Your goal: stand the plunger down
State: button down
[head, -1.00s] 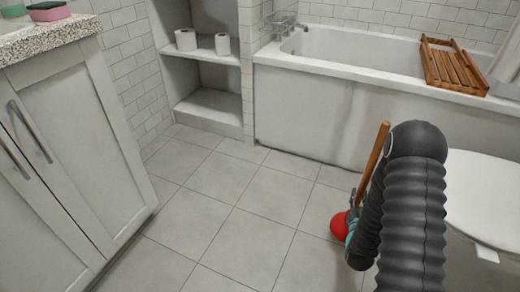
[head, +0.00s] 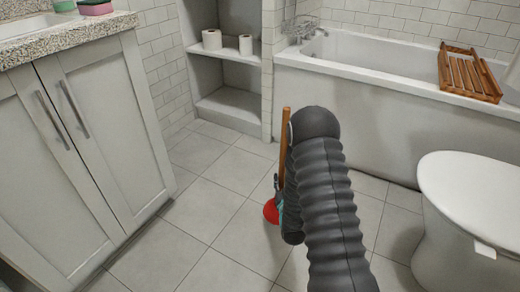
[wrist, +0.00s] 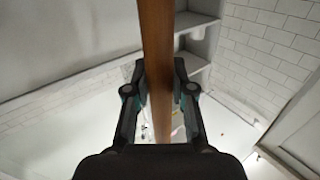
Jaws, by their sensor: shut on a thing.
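The plunger has a brown wooden handle (head: 284,133) and a red cup (head: 270,211). In the head view the handle looks nearly upright, with the cup at its lower end, partly hidden behind my arm. My gripper (head: 279,186) is shut on the handle above the cup and is mostly hidden by the arm. In the wrist view my gripper (wrist: 159,78) has a finger on each side of the handle (wrist: 157,35), which runs up through the picture. Whether the cup touches the floor I cannot tell.
The grey tiled floor (head: 213,209) is clear left of the plunger. A white cabinet (head: 113,143) stands left, a toilet (head: 465,195) right. A bathtub (head: 385,128) is behind. A wall niche (head: 231,105) holds toilet rolls (head: 212,39) on its shelf.

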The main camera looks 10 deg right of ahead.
jog(key=w+r+p, duration=0.1)
jog(key=w+p, duration=0.1)
jog(key=w, duration=1.5)
notch_tip(320, 180, down, 9)
jog(key=b, duration=0.2)
jog(key=shift+w+d+r+b, duration=0.15)
jog(key=shift+d+b, duration=0.2)
jog(key=shift+d, duration=0.05)
jog(key=shift+f, duration=0.4)
jog(key=c, duration=0.9)
grip_release()
jog(key=shift+f, duration=0.1)
jog(key=shift+s, duration=0.2)
